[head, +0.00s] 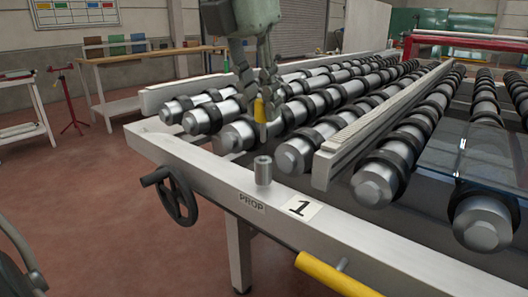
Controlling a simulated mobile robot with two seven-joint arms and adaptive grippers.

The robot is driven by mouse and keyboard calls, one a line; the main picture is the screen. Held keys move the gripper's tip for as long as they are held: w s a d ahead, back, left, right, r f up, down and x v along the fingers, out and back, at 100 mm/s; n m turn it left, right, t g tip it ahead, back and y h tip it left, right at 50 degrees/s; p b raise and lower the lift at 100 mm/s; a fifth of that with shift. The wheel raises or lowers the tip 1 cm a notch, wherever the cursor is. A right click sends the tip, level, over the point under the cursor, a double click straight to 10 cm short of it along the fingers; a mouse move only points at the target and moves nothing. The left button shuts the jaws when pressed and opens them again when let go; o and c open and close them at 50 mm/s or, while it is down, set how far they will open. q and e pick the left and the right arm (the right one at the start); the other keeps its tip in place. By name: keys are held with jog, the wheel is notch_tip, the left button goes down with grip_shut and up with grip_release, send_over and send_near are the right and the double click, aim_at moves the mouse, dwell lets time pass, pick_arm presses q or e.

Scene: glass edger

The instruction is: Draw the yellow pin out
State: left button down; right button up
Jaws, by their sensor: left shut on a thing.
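The yellow pin (260,111) hangs upright between the fingers of my left gripper (260,92) in the head view. Its yellow upper part is partly covered by the fingers, and a short grey shank shows below it. My left gripper comes down from the top and is shut on the pin. A grey upright socket (263,171) stands on the pale frame rail below it, beside the label PROP (251,203). The pin's lower end appears above the socket, with a visible gap between them. My right gripper is not in view.
Rows of steel rollers with black rings (300,152) lie behind the rail. A black handwheel (178,195) sticks out at the rail's left. A yellow bar (335,275) is at the front edge, and a glass sheet (480,155) lies at the right. Open floor is at the left.

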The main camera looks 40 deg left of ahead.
pick_arm(q)
jog(key=shift+r+p, duration=1.5)
jog(key=shift+r, duration=0.55)
